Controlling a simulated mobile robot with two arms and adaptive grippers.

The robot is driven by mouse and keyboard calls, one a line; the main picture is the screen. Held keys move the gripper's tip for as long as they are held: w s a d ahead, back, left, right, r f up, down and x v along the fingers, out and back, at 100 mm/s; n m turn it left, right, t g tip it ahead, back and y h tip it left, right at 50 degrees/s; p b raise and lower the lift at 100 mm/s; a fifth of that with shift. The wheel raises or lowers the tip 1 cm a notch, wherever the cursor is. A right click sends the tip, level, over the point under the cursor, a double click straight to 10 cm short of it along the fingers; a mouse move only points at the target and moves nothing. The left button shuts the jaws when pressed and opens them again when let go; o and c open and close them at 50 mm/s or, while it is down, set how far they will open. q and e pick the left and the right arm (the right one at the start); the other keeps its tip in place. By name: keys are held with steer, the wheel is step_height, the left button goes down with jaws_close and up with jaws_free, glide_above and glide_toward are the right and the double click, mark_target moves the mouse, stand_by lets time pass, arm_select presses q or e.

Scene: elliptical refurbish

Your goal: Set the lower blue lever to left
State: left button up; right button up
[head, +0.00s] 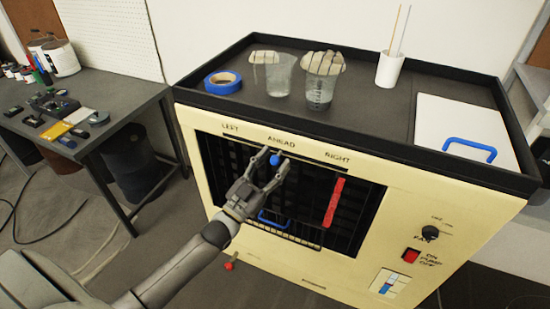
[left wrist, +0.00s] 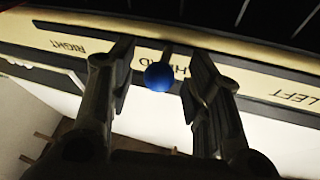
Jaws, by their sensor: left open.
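A blue ball knob (head: 276,159) on a short lever sits at the AHEAD label, midway between LEFT and RIGHT, on the cream machine front. It also shows in the left wrist view (left wrist: 159,76). My left gripper (head: 273,161) is open, with one finger on each side of the knob. In the left wrist view its fingers (left wrist: 160,58) stand apart, with visible gaps beside the knob. The LEFT label (head: 230,127) is to the knob's left in the head view. My right gripper is out of view.
Below the knob is a dark grille with a blue handle (head: 273,222) and a red strip (head: 334,202). A red knob (head: 230,265) sits low on the front. The black-rimmed top (head: 365,128) carries blue tape (head: 223,83), beakers and gloves. A grey table (head: 112,100) stands left.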

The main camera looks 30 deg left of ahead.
arm_select(q)
steer(key=shift+w+d+r, duration=0.15)
steer(key=shift+w+r, duration=0.05)
steer(key=shift+w, duration=0.3)
jaws_close()
